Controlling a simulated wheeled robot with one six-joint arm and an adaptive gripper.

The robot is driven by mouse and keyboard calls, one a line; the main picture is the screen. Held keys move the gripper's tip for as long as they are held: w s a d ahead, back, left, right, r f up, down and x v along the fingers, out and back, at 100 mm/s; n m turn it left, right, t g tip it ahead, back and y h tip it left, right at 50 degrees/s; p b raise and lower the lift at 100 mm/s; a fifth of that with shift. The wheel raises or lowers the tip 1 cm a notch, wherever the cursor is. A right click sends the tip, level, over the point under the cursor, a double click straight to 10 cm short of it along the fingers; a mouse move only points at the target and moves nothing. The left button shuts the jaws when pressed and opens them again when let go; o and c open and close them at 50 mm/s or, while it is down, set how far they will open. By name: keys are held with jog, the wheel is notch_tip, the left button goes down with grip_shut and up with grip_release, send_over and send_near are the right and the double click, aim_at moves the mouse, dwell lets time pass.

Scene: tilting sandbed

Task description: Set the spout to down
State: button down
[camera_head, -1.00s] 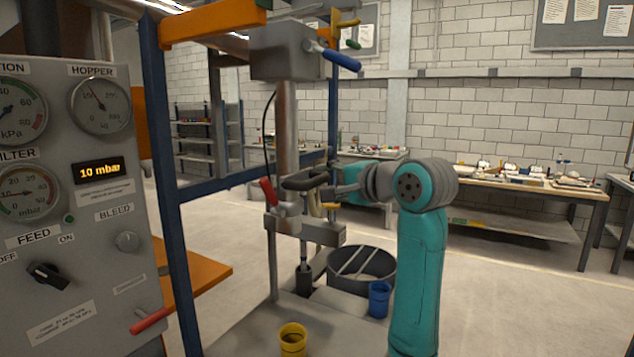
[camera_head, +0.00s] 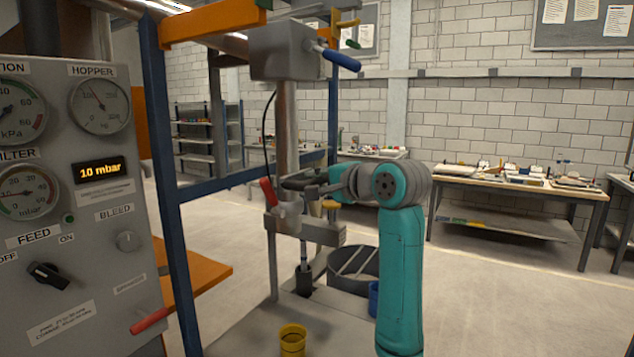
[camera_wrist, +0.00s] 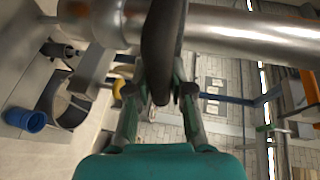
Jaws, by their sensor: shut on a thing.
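The filling stand has a steel pipe (camera_head: 287,120) running down from a grey box to a grey block (camera_head: 312,231), with a dark nozzle (camera_head: 304,280) below. I cannot tell for certain which part is the spout. A dark curved handle (camera_head: 297,183) sits in front of the pipe; in the wrist view the dark handle (camera_wrist: 160,50) passes between my fingers. My gripper (camera_wrist: 160,98) is shut on it. In the head view my gripper (camera_head: 318,190) comes in from the right, partly hidden by my arm.
A red lever (camera_head: 268,191) and a yellow handle (camera_head: 331,204) are close to the dark handle. A blue lever (camera_head: 342,60) is above. A yellow cup (camera_head: 292,340), a blue cup (camera_head: 373,298) and a grey tub (camera_head: 352,268) stand below. A blue post (camera_head: 170,180) stands left.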

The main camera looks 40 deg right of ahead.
notch_tip(320, 180, down, 21)
dwell(0.6)
jog(key=c, duration=1)
grip_release()
jog(key=shift+s, duration=0.15)
jog(key=s+r, duration=0.2)
jog(key=s, duration=0.9)
jog(key=shift+s+a+r, duration=0.15)
jog(key=shift+s+a, duration=0.1)
jog(key=shift+a, duration=0.05)
